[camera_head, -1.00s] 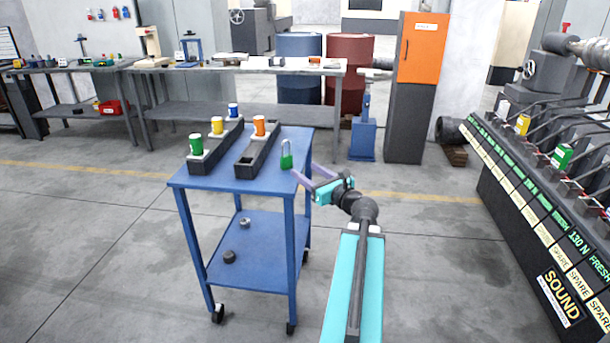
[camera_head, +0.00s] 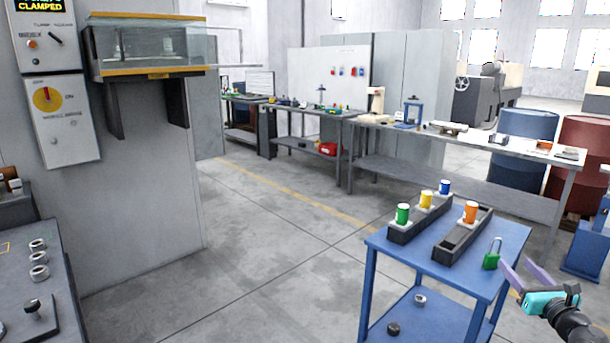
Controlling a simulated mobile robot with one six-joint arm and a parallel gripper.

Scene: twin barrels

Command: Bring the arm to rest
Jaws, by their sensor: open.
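My gripper (camera_head: 521,278) is at the lower right, its two purple fingers spread apart with nothing between them. It is beside the right edge of the blue cart (camera_head: 510,240). The rest of my arm runs out of the picture at the bottom right.
Two dark racks on the cart hold green (camera_head: 403,214), yellow (camera_head: 425,200), blue (camera_head: 444,187) and orange (camera_head: 470,212) containers. A grey wall with a clear guarded box (camera_head: 150,45) stands left. A bench (camera_head: 25,280) is at lower left. The middle floor is clear.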

